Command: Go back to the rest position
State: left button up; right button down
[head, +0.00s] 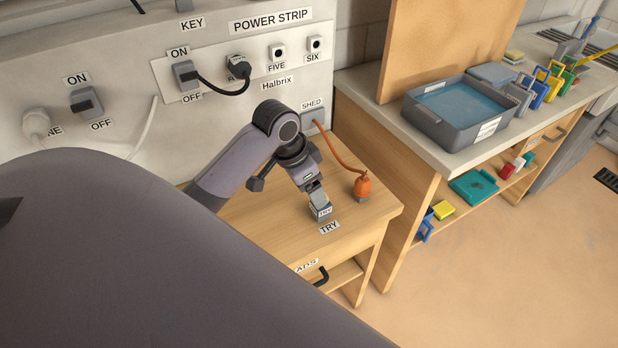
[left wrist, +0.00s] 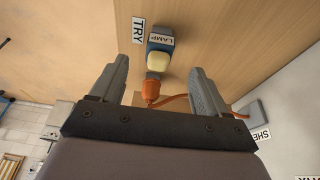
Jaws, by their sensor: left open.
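My left gripper (head: 314,187) hangs low over the small wooden table (head: 255,212), at the end of my left arm. In the left wrist view its two fingers stand apart (left wrist: 159,66) with nothing gripped. A small blue-grey block (head: 320,203) labelled LAMP (left wrist: 161,43) stands on the table by the TRY label (head: 329,227). It lies just past the fingertips in the wrist view; the head view does not show whether they touch it. My right gripper is not in view.
An orange plug (head: 362,187) with a cord stands right of the gripper. The wall panel behind carries switches (head: 185,74) and a black plug (head: 238,66). A workbench (head: 358,82) with a grey tub (head: 436,118) is at right. Open floor (head: 520,255) lies at lower right.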

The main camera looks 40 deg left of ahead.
pick_arm(q)
jog(key=shift+f, duration=0.1)
dwell(0.4)
jog(key=s+d+f+n, duration=0.1)
jog(key=s+d, duration=0.2)
jog(key=s, duration=0.4)
jog(key=s+d+f+n+y, duration=0.1)
jog(key=s+d, duration=0.1)
jog(key=s, duration=0.6)
jog(key=s+d+f+n, duration=0.1)
jog(key=s+d+f, duration=0.15)
jog(key=s, duration=0.45)
jog(key=w+d+f+t+h, duration=0.1)
jog(key=w+d+f+t, duration=0.2)
jog(key=w+f+t, duration=0.3)
jog(key=shift+w+d+f+m+t+h, duration=0.15)
jog(key=shift+w+f+m+t+h, duration=0.35)
jog(key=shift+f, duration=0.75)
jog(key=shift+s, duration=0.2)
